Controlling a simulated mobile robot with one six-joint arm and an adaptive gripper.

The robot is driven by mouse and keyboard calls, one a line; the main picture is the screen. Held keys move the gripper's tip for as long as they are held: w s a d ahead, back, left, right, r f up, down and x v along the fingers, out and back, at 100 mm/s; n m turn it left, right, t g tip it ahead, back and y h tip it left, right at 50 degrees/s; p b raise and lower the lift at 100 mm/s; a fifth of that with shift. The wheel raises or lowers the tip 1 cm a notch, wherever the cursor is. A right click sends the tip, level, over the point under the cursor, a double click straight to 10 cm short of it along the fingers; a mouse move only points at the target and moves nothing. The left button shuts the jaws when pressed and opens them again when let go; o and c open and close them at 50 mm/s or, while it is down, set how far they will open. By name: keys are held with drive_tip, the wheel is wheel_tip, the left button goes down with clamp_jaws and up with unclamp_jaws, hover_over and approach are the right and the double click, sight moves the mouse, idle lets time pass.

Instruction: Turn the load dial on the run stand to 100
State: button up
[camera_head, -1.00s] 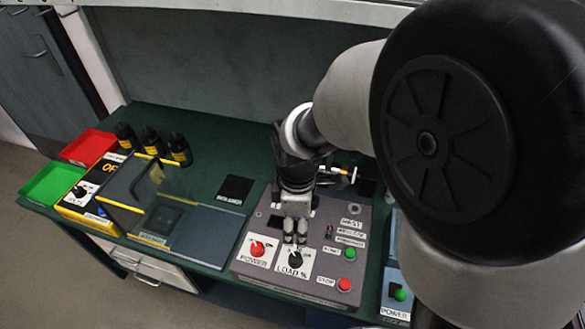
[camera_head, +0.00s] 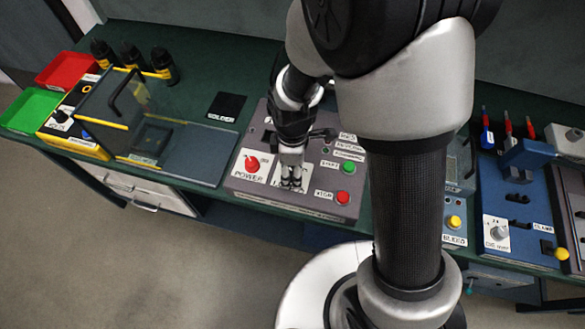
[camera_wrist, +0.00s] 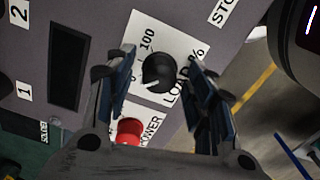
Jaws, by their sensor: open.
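The run stand (camera_head: 240,180) is a grey box on the green bench. Its load dial (camera_wrist: 158,72) is a black knob with a white pointer line on a white plate marked 0, 100 and LOAD %. In the wrist view the pointer line is on the knob's lower left side, nearer the 0 end than the 100. My gripper (camera_head: 291,185) is over the dial and hides most of it in the head view. In the wrist view my gripper (camera_wrist: 163,88) is open, with one finger on each side of the knob and visible gaps. Whether the fingertips reach knob height is unclear.
A red POWER knob (camera_head: 252,164) sits close left of the dial; it also shows in the wrist view (camera_wrist: 130,130). A green button (camera_head: 349,167) and red STOP button (camera_head: 343,197) lie to the right. A clear-lidded box (camera_head: 135,115) stands further left.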

drive_tip(key=shift+c, duration=0.5)
drive_tip(key=c, duration=1)
drive_tip(key=m+p, duration=0.1)
drive_tip(key=m, duration=0.3)
drive_tip(key=shift+r+m, duration=0.1)
drive_tip(key=shift+m, duration=0.2)
drive_tip(key=m+p, duration=0.1)
drive_tip(key=m, duration=0.3)
drive_tip(key=shift+m, duration=0.3)
drive_tip(key=m, duration=0.4)
drive_tip(key=shift+a+m+p, duration=0.1)
drive_tip(key=shift+m+p, duration=0.2)
drive_tip(key=shift+m, duration=2.1)
